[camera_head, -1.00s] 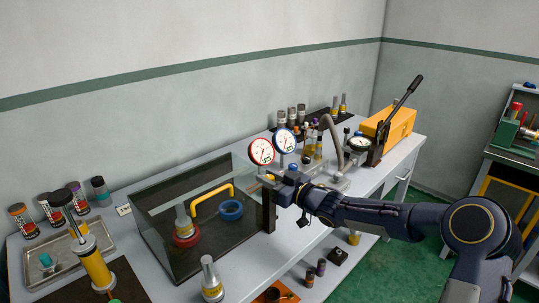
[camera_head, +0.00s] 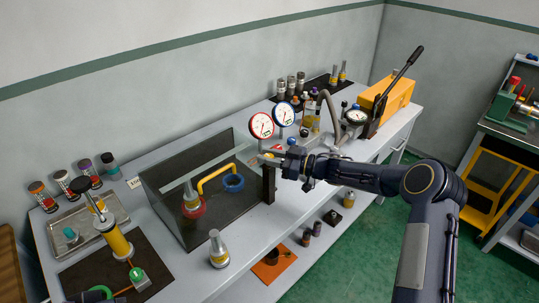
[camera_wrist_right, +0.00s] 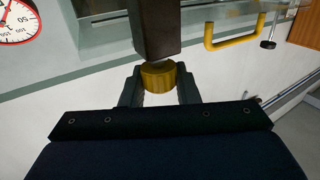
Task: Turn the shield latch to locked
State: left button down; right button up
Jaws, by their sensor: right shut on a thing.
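A dark post (camera_head: 268,186) stands at the shield's right end. My right gripper (camera_head: 270,158) is at the top of this post. In the right wrist view, its two fingers (camera_wrist_right: 158,88) are shut on a round brass-coloured knob (camera_wrist_right: 158,76), which appears to be the latch, at the end of a dark block (camera_wrist_right: 155,28). The latch's marking is not readable. My left gripper is not in view.
Red-rimmed (camera_head: 261,125) and blue-rimmed (camera_head: 284,114) gauges stand close behind the right gripper. A hose (camera_head: 332,115) and a yellow pump (camera_head: 388,100) are to the right. A metal cone-shaped fitting (camera_head: 218,250) stands on the bench front. Green floor (camera_head: 345,255) is clear.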

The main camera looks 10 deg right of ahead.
jog(key=o, duration=0.9)
jog(key=shift+a, duration=0.1)
jog(key=shift+o, duration=0.2)
jog(key=shift+s+d+f, duration=0.1)
jog(key=shift+s+d, duration=0.1)
jog(key=shift+d, duration=0.35)
jog(key=b+v, duration=0.2)
jog(key=v, duration=0.4)
jog(key=shift+s+d, duration=0.2)
jog(key=shift+d, duration=0.15)
